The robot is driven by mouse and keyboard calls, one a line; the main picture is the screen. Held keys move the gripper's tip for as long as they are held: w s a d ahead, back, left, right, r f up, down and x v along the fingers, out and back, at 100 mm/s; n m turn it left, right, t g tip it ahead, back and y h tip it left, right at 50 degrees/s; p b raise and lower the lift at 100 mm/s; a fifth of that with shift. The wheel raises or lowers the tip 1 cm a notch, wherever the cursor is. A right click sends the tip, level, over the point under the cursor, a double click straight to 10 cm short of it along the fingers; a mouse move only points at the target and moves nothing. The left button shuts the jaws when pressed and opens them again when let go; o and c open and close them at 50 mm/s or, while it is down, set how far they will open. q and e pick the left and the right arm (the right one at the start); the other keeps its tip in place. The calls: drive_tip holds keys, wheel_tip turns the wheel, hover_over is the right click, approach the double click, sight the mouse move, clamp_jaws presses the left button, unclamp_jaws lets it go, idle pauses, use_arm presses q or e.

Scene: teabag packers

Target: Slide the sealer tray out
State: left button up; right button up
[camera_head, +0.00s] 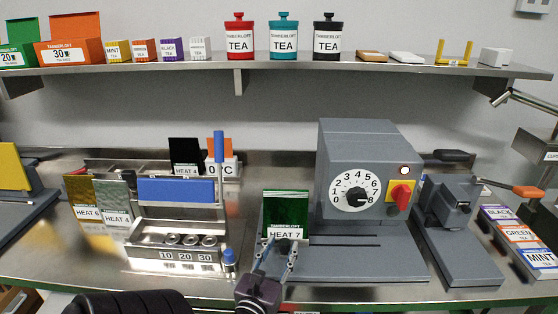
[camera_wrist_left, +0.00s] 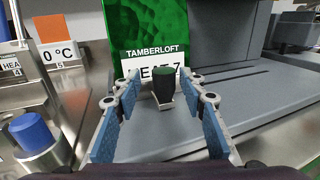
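The sealer is a grey machine (camera_head: 368,150) with a numbered dial, a red lamp and a red-and-yellow switch. A green pouch labelled HEAT 7 (camera_head: 286,212) stands upright at its left front; it also shows in the left wrist view (camera_wrist_left: 150,28). A dark knob (camera_wrist_left: 163,85) on a small metal tab stands in front of the pouch; I take it for the tray's handle. My right gripper is not in view.
A metal rack with a blue bar (camera_head: 176,190) and a blue knob (camera_head: 230,258) stands close to the left of my gripper. A grey lever device (camera_head: 455,215) stands right of the sealer. Tea boxes (camera_head: 535,259) lie at far right. A shelf (camera_head: 290,67) runs above.

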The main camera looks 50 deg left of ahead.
use_arm(q)
drive_tip(key=v, duration=1.2)
drive_tip(key=shift+s, duration=0.1)
